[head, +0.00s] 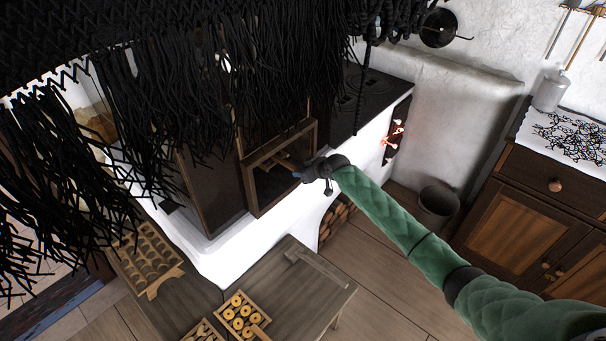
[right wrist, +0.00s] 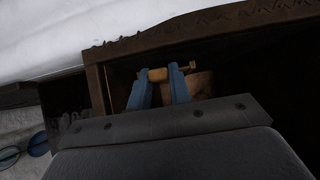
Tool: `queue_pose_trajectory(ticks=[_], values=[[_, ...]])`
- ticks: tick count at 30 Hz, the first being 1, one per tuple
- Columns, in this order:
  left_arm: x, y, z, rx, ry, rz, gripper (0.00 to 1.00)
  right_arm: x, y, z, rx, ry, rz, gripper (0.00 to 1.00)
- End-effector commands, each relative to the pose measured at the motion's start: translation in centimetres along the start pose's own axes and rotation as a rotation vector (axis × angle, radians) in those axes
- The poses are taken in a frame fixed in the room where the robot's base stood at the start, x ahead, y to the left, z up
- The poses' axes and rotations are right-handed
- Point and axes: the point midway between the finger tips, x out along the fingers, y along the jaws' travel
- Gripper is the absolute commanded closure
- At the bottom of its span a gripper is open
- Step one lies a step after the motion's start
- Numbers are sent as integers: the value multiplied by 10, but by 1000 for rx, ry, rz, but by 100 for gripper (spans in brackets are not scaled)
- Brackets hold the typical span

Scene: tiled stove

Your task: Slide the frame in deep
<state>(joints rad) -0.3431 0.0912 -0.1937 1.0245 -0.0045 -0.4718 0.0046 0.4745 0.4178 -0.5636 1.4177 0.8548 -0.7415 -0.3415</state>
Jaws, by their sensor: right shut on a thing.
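My right gripper (head: 301,174) is at the mouth of a brown-rimmed opening (head: 250,189) in the white stove. In the right wrist view its two blue fingers (right wrist: 160,88) are shut on a light wooden bar (right wrist: 155,74), which looks like the handle of the frame. In the head view a short wooden piece (head: 285,161) shows just inside the opening by the gripper. The rest of the frame is hidden in the dark interior, so its depth cannot be told. My left gripper is not in view.
An open dark door (head: 212,183) stands left of the opening. Black fringe (head: 250,70) hangs over the stove top. Wooden trays with round pieces (head: 241,315) lie on a low table (head: 300,275) in front. A bucket (head: 437,205) stands right of the stove.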

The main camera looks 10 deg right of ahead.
Motion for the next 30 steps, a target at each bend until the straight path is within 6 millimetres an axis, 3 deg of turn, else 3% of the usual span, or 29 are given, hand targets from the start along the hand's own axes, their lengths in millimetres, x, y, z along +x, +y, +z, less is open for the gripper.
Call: queue_pose_trajectory(ticks=[4, 5, 9, 20, 30], values=[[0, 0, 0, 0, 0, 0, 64, 0, 0, 0, 0, 0, 0, 100], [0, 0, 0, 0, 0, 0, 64, 0, 0, 0, 0, 0, 0, 78], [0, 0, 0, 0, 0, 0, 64, 0, 0, 0, 0, 0, 0, 55], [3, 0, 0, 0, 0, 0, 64, -4, 0, 2, -1, -1, 0, 55], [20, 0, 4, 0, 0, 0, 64, -52, 0, 3, -3, 0, 1, 55]])
